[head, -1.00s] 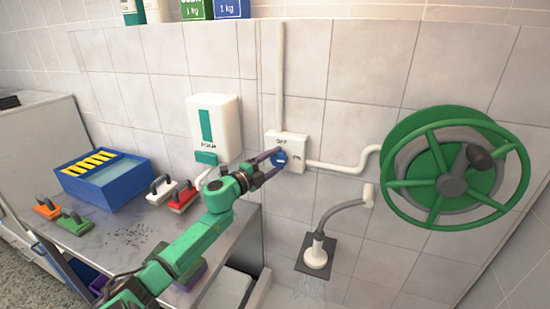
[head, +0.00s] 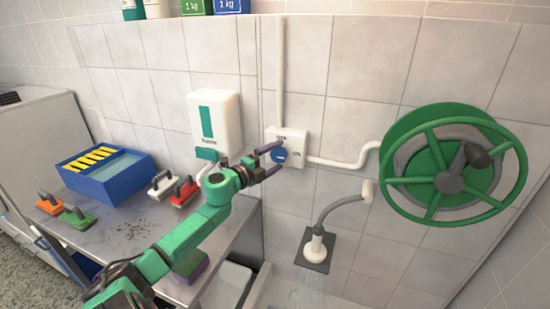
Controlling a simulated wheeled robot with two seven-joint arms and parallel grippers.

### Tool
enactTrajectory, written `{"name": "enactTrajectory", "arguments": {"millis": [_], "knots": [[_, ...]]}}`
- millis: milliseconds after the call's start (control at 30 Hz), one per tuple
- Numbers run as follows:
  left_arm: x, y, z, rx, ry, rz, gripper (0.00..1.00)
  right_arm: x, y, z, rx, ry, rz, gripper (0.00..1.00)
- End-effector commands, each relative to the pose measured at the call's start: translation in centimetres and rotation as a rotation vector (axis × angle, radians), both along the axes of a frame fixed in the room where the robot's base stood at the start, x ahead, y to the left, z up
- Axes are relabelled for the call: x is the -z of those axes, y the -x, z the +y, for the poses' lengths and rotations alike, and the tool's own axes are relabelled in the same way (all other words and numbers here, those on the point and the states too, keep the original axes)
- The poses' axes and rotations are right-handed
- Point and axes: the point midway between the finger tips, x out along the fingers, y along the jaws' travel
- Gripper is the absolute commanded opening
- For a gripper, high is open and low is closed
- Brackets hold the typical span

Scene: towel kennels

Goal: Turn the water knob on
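The blue water knob (head: 280,156) sits on a white wall box (head: 300,142), with dark lettering above it and "ON" to its right. A small pale mark shows on the knob, but its exact direction is too small to tell. My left gripper (head: 277,157) is at the knob with its two dark fingers apart, one above and one below the knob's left side. I cannot tell whether they touch it. My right gripper is not in view.
A green hose reel (head: 455,170) is on the wall at the right. A white dispenser (head: 214,122) hangs left of the knob. Below it, a grey counter (head: 130,215) holds a blue bin (head: 105,175) and several brushes. The wall between knob and reel carries a white pipe (head: 345,162).

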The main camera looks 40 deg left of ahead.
Motion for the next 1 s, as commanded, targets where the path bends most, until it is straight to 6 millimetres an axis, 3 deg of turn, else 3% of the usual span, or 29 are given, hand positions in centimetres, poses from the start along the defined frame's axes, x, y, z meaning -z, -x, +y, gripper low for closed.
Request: {"name": "enactTrajectory", "arguments": {"millis": [267, 467, 1000], "knots": [[-0.1, 0.1, 0.1, -0.001, 0.002, -0.002, 0.96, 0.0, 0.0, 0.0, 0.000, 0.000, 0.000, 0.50], [0.3, 2.0, 0.2, -0.001, 0.002, 0.001, 0.96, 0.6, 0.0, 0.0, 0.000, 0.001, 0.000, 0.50], [0.1, 13.5, 0.8, -0.001, 0.004, 0.000, 0.96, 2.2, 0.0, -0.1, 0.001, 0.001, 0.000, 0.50]]}}
